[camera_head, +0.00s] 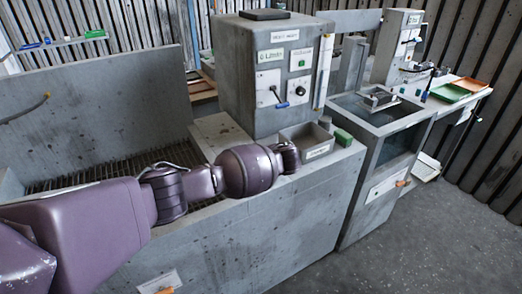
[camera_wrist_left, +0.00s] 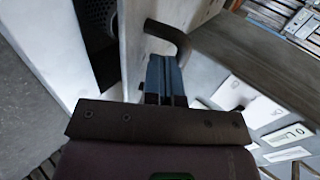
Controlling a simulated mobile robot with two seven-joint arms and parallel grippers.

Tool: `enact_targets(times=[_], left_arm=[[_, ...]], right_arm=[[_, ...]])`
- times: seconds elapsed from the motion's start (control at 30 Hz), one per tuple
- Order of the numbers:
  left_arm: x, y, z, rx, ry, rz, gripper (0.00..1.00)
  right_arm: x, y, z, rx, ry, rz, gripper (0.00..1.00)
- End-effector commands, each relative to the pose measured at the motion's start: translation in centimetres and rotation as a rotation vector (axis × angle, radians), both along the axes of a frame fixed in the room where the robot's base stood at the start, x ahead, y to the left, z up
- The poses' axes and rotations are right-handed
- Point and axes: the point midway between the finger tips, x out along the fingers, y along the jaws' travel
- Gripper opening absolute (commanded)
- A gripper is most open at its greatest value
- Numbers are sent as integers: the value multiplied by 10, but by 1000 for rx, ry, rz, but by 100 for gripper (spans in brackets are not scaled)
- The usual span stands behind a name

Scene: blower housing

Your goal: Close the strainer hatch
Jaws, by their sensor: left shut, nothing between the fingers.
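In the left wrist view a pale panel with a dark curved handle (camera_wrist_left: 168,32) stands ahead of my fingers; it looks like the strainer hatch (camera_wrist_left: 133,40). A dark gap lies to its left, with a perforated dark surface (camera_wrist_left: 97,14) inside, so the hatch appears open. My left gripper (camera_wrist_left: 166,62) is shut and empty, its fingertips close by the handle; I cannot tell if they touch. In the head view my left arm reaches over the grey housing, its wrist end near the small open bin (camera_head: 306,138). I cannot make out the hatch there. My right gripper is not in view.
A grey control box (camera_head: 272,75) with labels and switches stands behind the bin. A slatted trough (camera_head: 115,168) with a tall back wall lies left. A sink-like unit (camera_head: 375,110) and a shelf with green and orange trays (camera_head: 448,93) stand right. Floor at lower right is clear.

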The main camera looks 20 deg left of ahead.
Motion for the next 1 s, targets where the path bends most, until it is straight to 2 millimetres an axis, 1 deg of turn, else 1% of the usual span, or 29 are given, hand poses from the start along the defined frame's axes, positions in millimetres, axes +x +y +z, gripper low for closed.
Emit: enact_targets(times=[0.03,0.2,0.4,0.67,1.0], left_arm=[[-1,-1,-7,-6,4,3,0],[-6,-6,-25,-6,4,4,0],[-8,-9,-41,-6,5,4,0],[-10,-10,-52,-6,5,4,0],[-11,-11,-57,-8,9,3,0]], right_arm=[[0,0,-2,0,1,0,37],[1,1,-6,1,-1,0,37],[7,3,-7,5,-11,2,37],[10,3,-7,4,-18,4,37],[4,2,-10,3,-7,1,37]])
